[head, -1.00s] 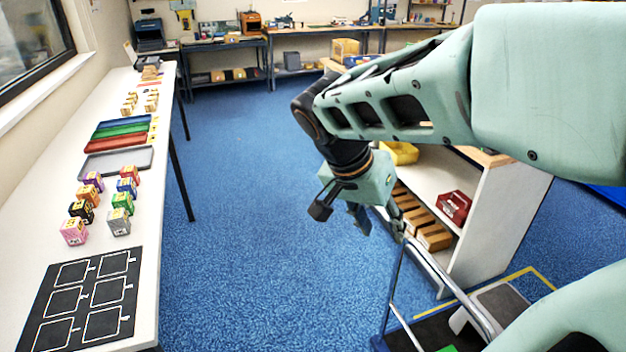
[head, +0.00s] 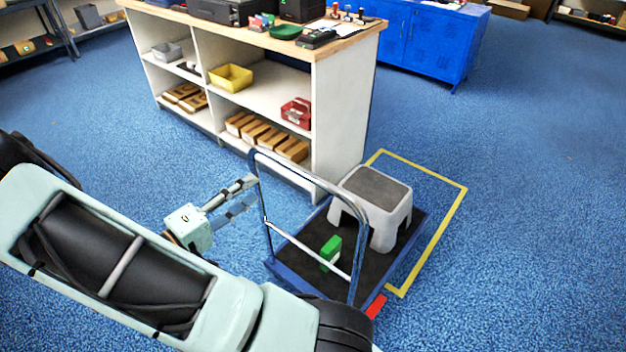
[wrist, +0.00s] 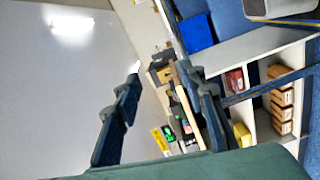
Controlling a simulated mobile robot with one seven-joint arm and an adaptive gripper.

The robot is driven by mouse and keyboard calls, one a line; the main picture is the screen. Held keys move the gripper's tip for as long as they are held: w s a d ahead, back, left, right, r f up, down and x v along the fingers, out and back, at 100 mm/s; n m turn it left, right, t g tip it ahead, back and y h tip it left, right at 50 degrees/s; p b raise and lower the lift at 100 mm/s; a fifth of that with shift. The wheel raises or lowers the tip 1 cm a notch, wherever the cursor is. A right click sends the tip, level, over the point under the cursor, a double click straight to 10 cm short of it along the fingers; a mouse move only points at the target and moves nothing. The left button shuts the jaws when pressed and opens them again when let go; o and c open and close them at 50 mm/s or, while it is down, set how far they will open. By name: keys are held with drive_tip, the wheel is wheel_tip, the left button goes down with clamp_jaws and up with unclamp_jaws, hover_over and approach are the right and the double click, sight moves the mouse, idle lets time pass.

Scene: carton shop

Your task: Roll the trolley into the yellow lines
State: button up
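The trolley (head: 290,258) has a dark deck, blue edges and an upright metal handle (head: 310,174) on its near left side.
A white shelf unit (head: 340,120) with a wooden top stands close behind the trolley. A blue cabinet (head: 425,45) stands farther back. A red piece (head: 376,306) lies at the trolley's near corner. Open blue floor lies to the right.

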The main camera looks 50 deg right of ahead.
sight(301, 172)
wheel_tip(301, 172, down, 5)
drive_tip(key=s+d+n, duration=0.1)
drive_tip(key=s+n, duration=0.1)
drive_tip(key=d, duration=0.5)
drive_tip(key=w+d+b, duration=0.1)
drive_tip(key=d, duration=1)
drive_tip(key=shift+w+r+b, duration=0.2)
drive_tip(key=shift+b, duration=0.2)
drive_tip(key=shift+c, duration=0.6)
clamp_jaws()
